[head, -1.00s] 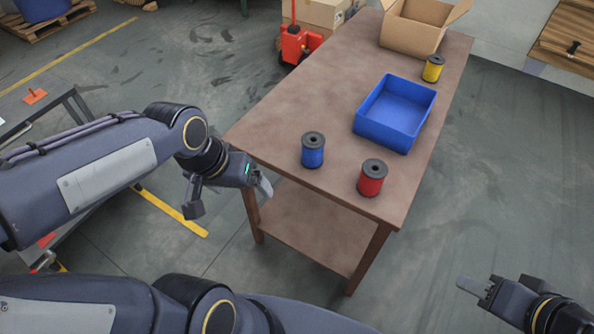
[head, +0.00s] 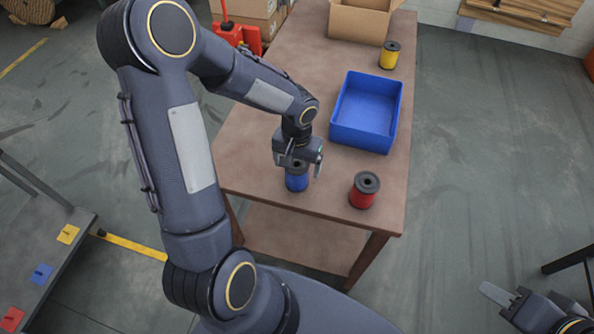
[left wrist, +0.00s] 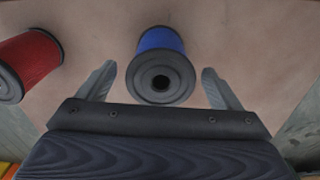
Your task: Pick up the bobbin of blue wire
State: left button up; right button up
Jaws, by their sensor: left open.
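The bobbin of blue wire (head: 296,182) stands upright on the brown table near its front left edge, partly hidden by my left gripper in the head view. My left gripper (head: 300,168) is open, directly over the bobbin's top. In the left wrist view the blue bobbin (left wrist: 161,68) lies between the two open fingers (left wrist: 160,84), with a gap on each side. My right gripper (head: 497,294) is at the lower right, off the table; its finger opening is unclear.
A yellow bobbin (head: 389,55) and a cardboard box (head: 357,22) are farther back.

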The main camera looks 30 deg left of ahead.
pick_arm(q)
jog(key=shift+f, duration=0.95)
jog(key=shift+c, duration=0.2)
jog(key=c, duration=1.3)
jog(key=shift+o, duration=0.2)
jog(key=shift+r, duration=0.2)
